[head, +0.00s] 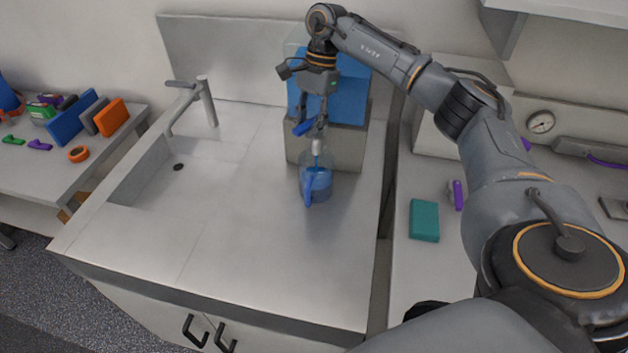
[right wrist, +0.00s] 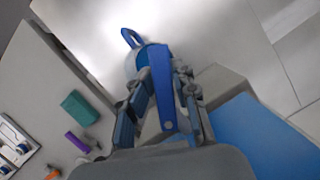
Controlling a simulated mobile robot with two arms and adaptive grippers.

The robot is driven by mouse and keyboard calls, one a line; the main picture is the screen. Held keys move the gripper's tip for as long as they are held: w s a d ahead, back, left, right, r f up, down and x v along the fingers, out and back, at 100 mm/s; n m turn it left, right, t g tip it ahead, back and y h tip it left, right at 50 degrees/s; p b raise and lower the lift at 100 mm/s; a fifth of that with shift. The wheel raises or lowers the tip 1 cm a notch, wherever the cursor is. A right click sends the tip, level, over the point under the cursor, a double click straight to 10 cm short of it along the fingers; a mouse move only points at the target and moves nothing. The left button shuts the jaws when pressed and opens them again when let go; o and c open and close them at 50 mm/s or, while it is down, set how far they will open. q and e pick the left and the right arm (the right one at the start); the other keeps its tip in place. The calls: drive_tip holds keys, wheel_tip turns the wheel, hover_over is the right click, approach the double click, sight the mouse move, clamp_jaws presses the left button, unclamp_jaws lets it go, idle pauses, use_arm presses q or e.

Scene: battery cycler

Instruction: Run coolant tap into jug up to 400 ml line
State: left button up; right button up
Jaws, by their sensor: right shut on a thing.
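The clear jug (head: 317,184) with a blue handle stands upright on the steel counter, below the tap. Blue liquid shows in its lower part; the 400 ml line is too small to read. A thin blue streak runs from the tap outlet into the jug's mouth. My right gripper (head: 312,121) is shut on the blue tap lever (head: 303,128), in front of the coolant tank (head: 348,95). In the right wrist view the lever (right wrist: 164,85) lies between the fingers, with the jug's handle (right wrist: 131,38) beyond. My left gripper is not in view.
A sink with a steel faucet (head: 207,102) is at the left of the counter. A side table at the far left holds coloured items. A teal block (head: 424,220) and a purple item (head: 458,195) lie on the right bench. The front counter is clear.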

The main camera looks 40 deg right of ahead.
drive_tip(key=shift+s+d, duration=0.1)
drive_tip(key=shift+d, duration=0.15)
drive_tip(key=m, duration=0.2)
drive_tip(key=w+m+t, duration=0.1)
drive_tip(key=shift+d+m, duration=0.1)
drive_tip(key=shift+m, duration=0.3)
drive_tip(key=shift+w, duration=0.15)
drive_tip(key=shift+f, duration=0.1)
drive_tip(key=shift+w, duration=0.1)
drive_tip(key=shift+w+m+t, duration=0.15)
drive_tip(key=shift+m+t, duration=0.15)
drive_tip(key=shift+m, duration=0.4)
drive_tip(key=shift+w+a, duration=0.15)
drive_tip(key=shift+a, duration=0.05)
idle(1.6)
